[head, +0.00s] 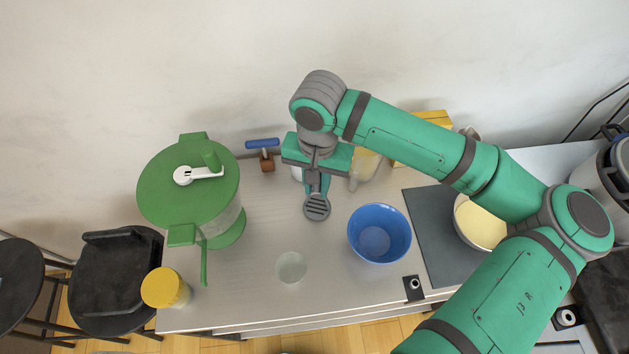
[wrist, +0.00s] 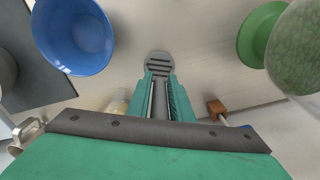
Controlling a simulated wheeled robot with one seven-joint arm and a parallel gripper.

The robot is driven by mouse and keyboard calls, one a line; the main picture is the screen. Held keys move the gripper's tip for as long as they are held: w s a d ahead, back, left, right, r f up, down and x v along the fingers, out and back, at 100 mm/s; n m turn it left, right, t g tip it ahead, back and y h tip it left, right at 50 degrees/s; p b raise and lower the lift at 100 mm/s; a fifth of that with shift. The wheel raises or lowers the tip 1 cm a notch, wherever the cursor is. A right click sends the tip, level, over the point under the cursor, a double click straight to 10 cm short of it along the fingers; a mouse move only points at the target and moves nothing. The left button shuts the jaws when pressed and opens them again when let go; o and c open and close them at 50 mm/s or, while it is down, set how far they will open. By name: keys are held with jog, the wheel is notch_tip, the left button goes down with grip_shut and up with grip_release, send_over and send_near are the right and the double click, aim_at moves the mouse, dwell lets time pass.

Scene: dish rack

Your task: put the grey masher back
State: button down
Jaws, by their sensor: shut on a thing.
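The grey masher (head: 317,207) has a round slotted head and hangs from my gripper (head: 316,182) above the counter. My gripper is shut on its handle. In the wrist view the slotted head of the masher (wrist: 159,63) sticks out past the fingertips of my gripper (wrist: 160,88). The upper part of the handle is hidden between the fingers. A jug (head: 365,168) with a yellowish body stands behind and right of my gripper, partly covered by it.
A blue bowl (head: 379,233) stands to the right of the masher. A large green-lidded container (head: 190,190) stands to the left. A pale round disc (head: 291,267) lies on the counter in front. A yellow-lidded jar (head: 165,288) sits at the front left. The counter between is clear.

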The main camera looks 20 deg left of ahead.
jog(key=shift+f, duration=0.4)
dwell(0.5)
jog(key=c, duration=1.5)
grip_release()
jog(key=shift+w, duration=0.1)
jog(key=c, duration=0.4)
jog(key=shift+a, duration=0.1)
